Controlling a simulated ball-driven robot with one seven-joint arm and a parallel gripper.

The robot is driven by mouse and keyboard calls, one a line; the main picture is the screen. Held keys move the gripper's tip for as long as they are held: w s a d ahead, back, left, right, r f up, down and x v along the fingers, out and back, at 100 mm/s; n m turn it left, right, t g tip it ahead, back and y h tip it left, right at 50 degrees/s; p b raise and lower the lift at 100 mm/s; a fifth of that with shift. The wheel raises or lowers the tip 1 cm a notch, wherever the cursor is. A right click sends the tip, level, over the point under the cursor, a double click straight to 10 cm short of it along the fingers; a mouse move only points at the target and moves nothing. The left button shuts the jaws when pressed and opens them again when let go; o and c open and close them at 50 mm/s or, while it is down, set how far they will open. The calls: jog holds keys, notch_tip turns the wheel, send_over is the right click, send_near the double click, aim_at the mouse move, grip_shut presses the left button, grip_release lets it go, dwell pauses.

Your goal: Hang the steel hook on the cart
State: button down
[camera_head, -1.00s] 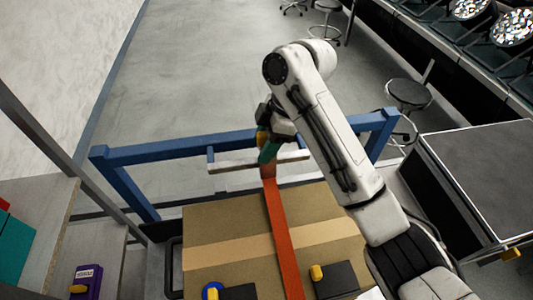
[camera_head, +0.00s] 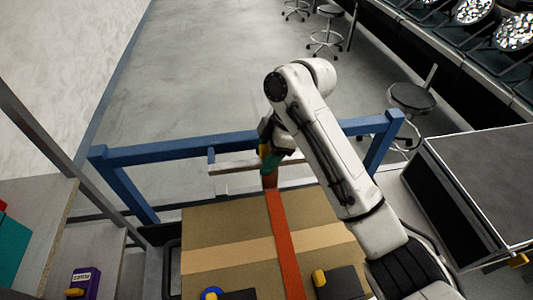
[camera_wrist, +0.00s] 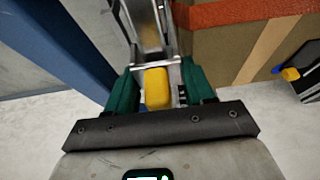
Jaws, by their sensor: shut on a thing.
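My gripper (camera_head: 270,158) has green fingers and is at the blue cart rail (camera_head: 180,150), at the far end of the cardboard box. In the wrist view its fingers (camera_wrist: 158,82) are shut around a yellow part (camera_wrist: 157,88) with steel pieces, which I take to be the steel hook. An orange-red strap (camera_head: 284,245) runs over the box up to just below the gripper. It also shows in the wrist view (camera_wrist: 235,12). The hook's tip is not clear in either view, and I cannot tell whether it touches the rail. A blue cart post (camera_wrist: 62,45) stands left of the fingers.
The cardboard box (camera_head: 225,225) fills the cart bed, with black and yellow pieces (camera_head: 338,283) near its front. A dark case (camera_head: 470,190) stands at right, shelves (camera_head: 90,255) at left. Stools (camera_head: 410,98) and open floor lie beyond the cart.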

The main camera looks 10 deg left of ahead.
jog(key=shift+c, duration=1.7)
grip_release()
jog(key=v, duration=1)
jog(key=shift+d+r, duration=0.2)
jog(key=shift+r, duration=0.15)
